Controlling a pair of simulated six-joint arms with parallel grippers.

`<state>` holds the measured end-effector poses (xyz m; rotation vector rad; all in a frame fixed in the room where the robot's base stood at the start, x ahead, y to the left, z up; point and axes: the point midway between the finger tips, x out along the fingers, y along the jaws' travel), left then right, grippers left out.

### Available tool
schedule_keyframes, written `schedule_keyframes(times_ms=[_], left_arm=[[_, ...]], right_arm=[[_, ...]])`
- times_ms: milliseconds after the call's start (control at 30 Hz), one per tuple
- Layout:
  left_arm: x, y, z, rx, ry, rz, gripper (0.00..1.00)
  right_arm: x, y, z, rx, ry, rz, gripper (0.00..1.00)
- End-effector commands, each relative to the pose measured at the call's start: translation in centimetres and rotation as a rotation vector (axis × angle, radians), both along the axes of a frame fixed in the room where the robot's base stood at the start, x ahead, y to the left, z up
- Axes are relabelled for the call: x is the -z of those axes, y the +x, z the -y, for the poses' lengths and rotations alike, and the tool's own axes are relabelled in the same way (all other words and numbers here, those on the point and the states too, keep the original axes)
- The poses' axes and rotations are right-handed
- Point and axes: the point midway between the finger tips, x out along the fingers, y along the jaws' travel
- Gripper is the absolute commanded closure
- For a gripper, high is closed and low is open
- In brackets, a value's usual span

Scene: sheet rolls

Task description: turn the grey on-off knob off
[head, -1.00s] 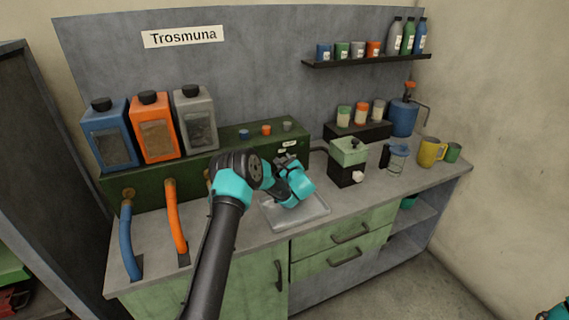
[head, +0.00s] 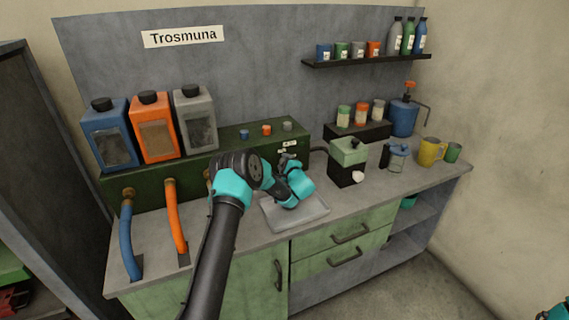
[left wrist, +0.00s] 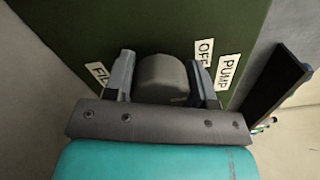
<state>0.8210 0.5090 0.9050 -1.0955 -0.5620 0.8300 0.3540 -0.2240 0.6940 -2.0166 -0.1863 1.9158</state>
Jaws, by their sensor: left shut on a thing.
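The grey knob (left wrist: 162,78) sits on the front of the dark green panel in the left wrist view. Labels stand around it: a partly hidden one (left wrist: 97,74) on the left, "OFF" (left wrist: 204,52) and "PUMP" (left wrist: 228,72) on the right. My left gripper (left wrist: 162,85) is shut on the knob, one finger on each side. In the head view my left gripper (head: 287,161) is at the right end of the green box (head: 160,178), and it hides the knob there. I see no pointer mark on the knob, so its setting is unclear.
A clear shallow tray (head: 312,212) lies below my left gripper. A green-and-black machine (head: 348,160) stands just to the right. Blue and orange hoses (head: 174,215) rise left of my arm. Three canisters (head: 155,128) stand on the box.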

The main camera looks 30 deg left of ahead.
Motion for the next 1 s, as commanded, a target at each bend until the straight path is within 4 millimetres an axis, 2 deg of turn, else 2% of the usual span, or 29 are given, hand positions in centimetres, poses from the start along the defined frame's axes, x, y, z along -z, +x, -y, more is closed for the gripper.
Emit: schedule_keyframes(times_ms=[333, 367, 600, 1000], left_arm=[[0.00, 0.00, 0.01, 0.000, -0.002, 0.003, 0.73], [0.00, 0.00, 0.01, 0.000, -0.002, 0.003, 0.47], [0.00, 0.01, 0.01, 0.000, -0.002, 0.002, 0.25], [0.02, -0.31, 0.48, 0.001, -0.002, 0.001, 0.24]], right_arm=[[0.00, 0.00, 0.00, 0.000, 0.000, 0.000, 0.56], [0.00, 0.00, 0.00, 0.000, 0.000, 0.000, 0.56], [0.00, 0.00, 0.00, 0.000, 0.000, 0.000, 0.56], [0.00, 0.00, 0.00, 0.000, 0.000, 0.000, 0.56]])
